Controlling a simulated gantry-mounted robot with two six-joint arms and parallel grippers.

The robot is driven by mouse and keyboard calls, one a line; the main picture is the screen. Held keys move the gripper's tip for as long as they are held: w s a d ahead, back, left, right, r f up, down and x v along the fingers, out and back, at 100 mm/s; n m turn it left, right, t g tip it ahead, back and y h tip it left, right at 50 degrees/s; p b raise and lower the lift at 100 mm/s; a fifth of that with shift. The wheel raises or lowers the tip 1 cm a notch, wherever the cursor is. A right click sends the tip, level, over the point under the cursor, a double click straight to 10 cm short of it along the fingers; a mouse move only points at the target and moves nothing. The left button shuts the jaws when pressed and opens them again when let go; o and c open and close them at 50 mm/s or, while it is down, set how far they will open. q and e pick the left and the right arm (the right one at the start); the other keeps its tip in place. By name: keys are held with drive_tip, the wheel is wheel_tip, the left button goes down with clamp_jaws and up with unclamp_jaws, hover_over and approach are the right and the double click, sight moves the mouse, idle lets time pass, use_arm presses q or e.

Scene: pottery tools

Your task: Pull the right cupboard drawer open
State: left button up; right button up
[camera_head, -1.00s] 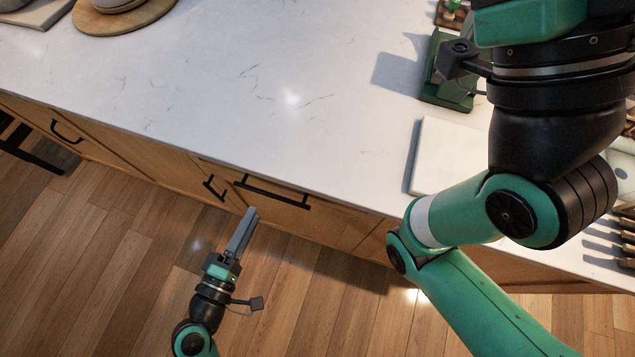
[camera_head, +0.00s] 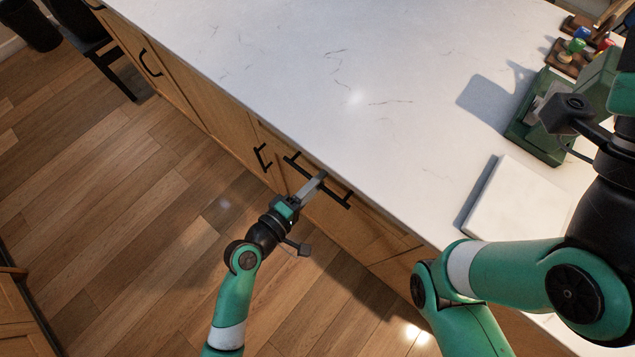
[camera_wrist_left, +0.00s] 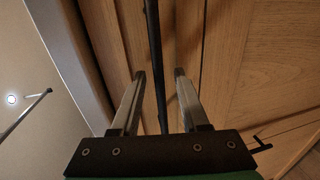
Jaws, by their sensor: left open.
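The drawer (camera_head: 337,216) under the countertop looks shut, its wooden front in line with the cupboard face. Its long black bar handle (camera_head: 340,198) runs along its upper part. My left gripper (camera_head: 317,181) reaches up to this handle from the floor side. In the left wrist view, the handle bar (camera_wrist_left: 153,45) passes between the two open fingers of my left gripper (camera_wrist_left: 160,74), with gaps on both sides and no grip visible. My right arm (camera_head: 510,275) is bent at the right over the counter edge. Its fingers are out of the picture.
A smaller black handle (camera_head: 262,158) sits just left of the drawer, and another handle (camera_head: 150,62) is farther left. The white countertop (camera_head: 300,70) overhangs the fronts. A white slab (camera_head: 515,205) and a green tool (camera_head: 540,130) lie near my right arm. The wooden floor (camera_head: 130,190) is clear.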

use_arm(q)
drive_tip(key=shift+w+d, duration=0.1)
drive_tip(key=shift+w, duration=0.05)
clamp_jaws()
idle(1.4)
